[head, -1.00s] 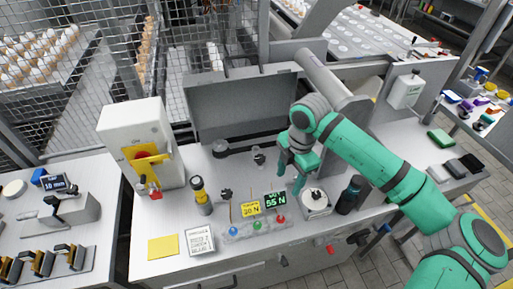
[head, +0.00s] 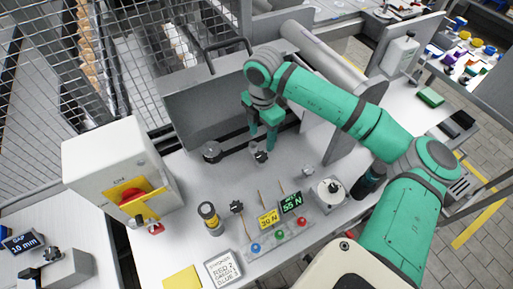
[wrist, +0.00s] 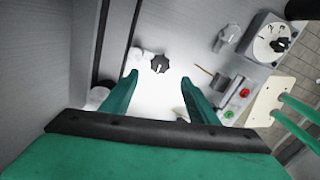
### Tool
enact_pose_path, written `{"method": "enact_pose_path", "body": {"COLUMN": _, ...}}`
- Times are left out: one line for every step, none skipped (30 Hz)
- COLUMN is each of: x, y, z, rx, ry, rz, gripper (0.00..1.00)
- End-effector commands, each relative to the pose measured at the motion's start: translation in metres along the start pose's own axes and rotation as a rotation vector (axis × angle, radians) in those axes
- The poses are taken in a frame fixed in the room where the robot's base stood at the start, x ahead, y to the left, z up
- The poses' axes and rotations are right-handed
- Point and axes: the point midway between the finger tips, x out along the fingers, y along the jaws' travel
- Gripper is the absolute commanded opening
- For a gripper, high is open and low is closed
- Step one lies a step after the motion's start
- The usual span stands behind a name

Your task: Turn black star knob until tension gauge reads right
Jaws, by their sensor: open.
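A black star knob (head: 259,155) on a grey mount stands near the back of the grey bench. In the wrist view the black star knob (wrist: 160,64) shows a white mark and lies just beyond the gap between my fingertips. My gripper (head: 262,141) is open and empty, pointing down close to this knob; I cannot tell whether it touches. A second black star knob (head: 236,207) stands further forward. A green-lit display (head: 291,202) reads 55 N, beside a yellow display (head: 268,219) reading 30 N. A round white dial (head: 330,190) also shows in the wrist view (wrist: 271,42).
A grey knob (head: 308,171) stands between my gripper and the dial. Red, green and blue buttons (head: 278,236) line the front. A white box with a red switch (head: 125,170) and a yellow-black cylinder (head: 210,218) are on the left. A raised grey panel (head: 205,100) stands behind.

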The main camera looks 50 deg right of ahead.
Motion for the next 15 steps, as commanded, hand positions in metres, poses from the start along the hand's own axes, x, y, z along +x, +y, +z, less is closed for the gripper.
{"method": "enact_pose_path", "body": {"x": 0.008, "y": -0.001, "z": 0.0, "rx": 0.001, "ry": 0.003, "rz": -0.002, "gripper": 0.54}}
{"method": "enact_pose_path", "body": {"x": 0.013, "y": -0.001, "z": -0.001, "rx": 0.001, "ry": 0.003, "rz": -0.002, "gripper": 0.54}}
{"method": "enact_pose_path", "body": {"x": 0.02, "y": -0.001, "z": -0.001, "rx": 0.001, "ry": 0.004, "rz": -0.002, "gripper": 0.54}}
{"method": "enact_pose_path", "body": {"x": 0.025, "y": -0.001, "z": 0.0, "rx": 0.002, "ry": 0.003, "rz": -0.001, "gripper": 0.54}}
{"method": "enact_pose_path", "body": {"x": 0.031, "y": -0.001, "z": 0.0, "rx": 0.002, "ry": 0.004, "rz": -0.001, "gripper": 0.54}}
{"method": "enact_pose_path", "body": {"x": 0.038, "y": -0.001, "z": 0.0, "rx": 0.002, "ry": 0.004, "rz": -0.001, "gripper": 0.54}}
{"method": "enact_pose_path", "body": {"x": 0.043, "y": -0.001, "z": 0.0, "rx": 0.003, "ry": 0.003, "rz": -0.001, "gripper": 0.54}}
{"method": "enact_pose_path", "body": {"x": 0.049, "y": -0.001, "z": 0.0, "rx": 0.003, "ry": 0.004, "rz": -0.001, "gripper": 0.54}}
{"method": "enact_pose_path", "body": {"x": 0.056, "y": -0.001, "z": 0.0, "rx": 0.004, "ry": 0.004, "rz": -0.001, "gripper": 0.54}}
{"method": "enact_pose_path", "body": {"x": 0.061, "y": -0.001, "z": 0.001, "rx": 0.004, "ry": 0.003, "rz": -0.001, "gripper": 0.54}}
{"method": "enact_pose_path", "body": {"x": 0.065, "y": -0.001, "z": 0.001, "rx": 0.004, "ry": 0.003, "rz": -0.001, "gripper": 0.54}}
{"method": "enact_pose_path", "body": {"x": 0.071, "y": -0.001, "z": 0.0, "rx": 0.004, "ry": 0.004, "rz": -0.001, "gripper": 0.54}}
{"method": "enact_pose_path", "body": {"x": 0.075, "y": -0.001, "z": 0.001, "rx": 0.004, "ry": 0.003, "rz": 0.0, "gripper": 0.54}}
{"method": "enact_pose_path", "body": {"x": 0.079, "y": -0.001, "z": 0.001, "rx": 0.003, "ry": 0.002, "rz": 0.0, "gripper": 0.54}}
{"method": "enact_pose_path", "body": {"x": 0.083, "y": -0.001, "z": 0.0, "rx": 0.002, "ry": 0.002, "rz": 0.0, "gripper": 0.54}}
